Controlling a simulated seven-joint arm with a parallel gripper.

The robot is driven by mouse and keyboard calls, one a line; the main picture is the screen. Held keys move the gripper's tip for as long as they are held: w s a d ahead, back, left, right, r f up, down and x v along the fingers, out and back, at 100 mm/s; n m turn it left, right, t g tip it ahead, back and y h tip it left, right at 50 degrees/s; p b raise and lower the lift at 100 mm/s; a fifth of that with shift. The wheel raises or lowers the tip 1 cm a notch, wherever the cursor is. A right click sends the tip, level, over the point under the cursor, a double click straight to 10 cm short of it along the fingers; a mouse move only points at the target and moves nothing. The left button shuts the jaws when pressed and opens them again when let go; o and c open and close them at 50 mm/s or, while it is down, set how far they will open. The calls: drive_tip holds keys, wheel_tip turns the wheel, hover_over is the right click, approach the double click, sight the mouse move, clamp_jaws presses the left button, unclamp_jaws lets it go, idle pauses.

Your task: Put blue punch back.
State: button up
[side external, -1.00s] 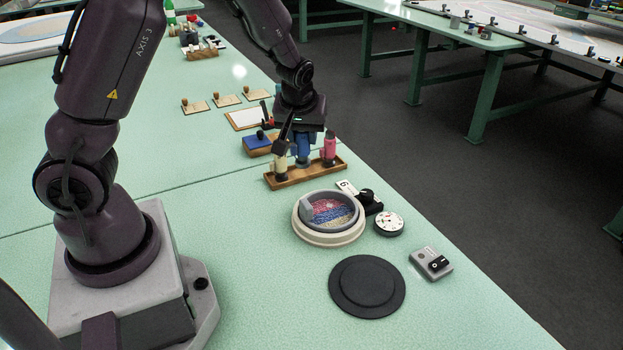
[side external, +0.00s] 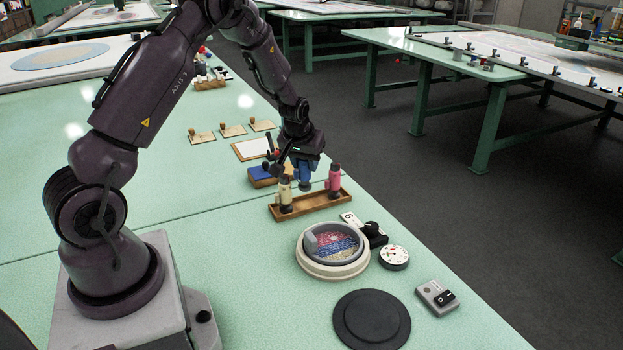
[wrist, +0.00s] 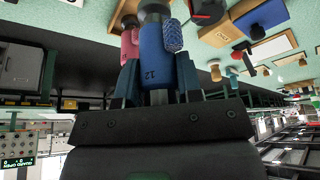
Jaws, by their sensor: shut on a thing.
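The blue punch (side external: 305,173) is held upright in my gripper (side external: 303,158), its dark lower end a little above the middle of the wooden rack (side external: 312,207). In the wrist view the blue punch (wrist: 156,55) sits between the two fingers of my gripper (wrist: 157,85). A cream punch (side external: 285,192) stands in the rack's left part and a pink punch (side external: 334,178) in its right part. The pink punch also shows beside the blue one in the wrist view (wrist: 130,42). The middle place in the rack is partly hard to see.
A round dish (side external: 333,248) with coloured fill stands in front of the rack. A dial (side external: 394,257), a switch box (side external: 436,297) and a black disc (side external: 371,319) lie nearer the camera. A blue pad in a wooden box (side external: 262,173) and a white sheet (side external: 252,149) lie behind.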

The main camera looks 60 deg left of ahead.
drive_tip(key=shift+w+x, duration=0.15)
drive_tip(key=shift+x, duration=1.5)
drive_tip(key=shift+w+x, duration=0.15)
drive_tip(key=shift+x, duration=1.55)
drive_tip(key=shift+d+f, duration=0.1)
drive_tip(key=shift+d, duration=0.1)
drive_tip(key=o, duration=0.8)
drive_tip(key=shift+o, duration=0.2)
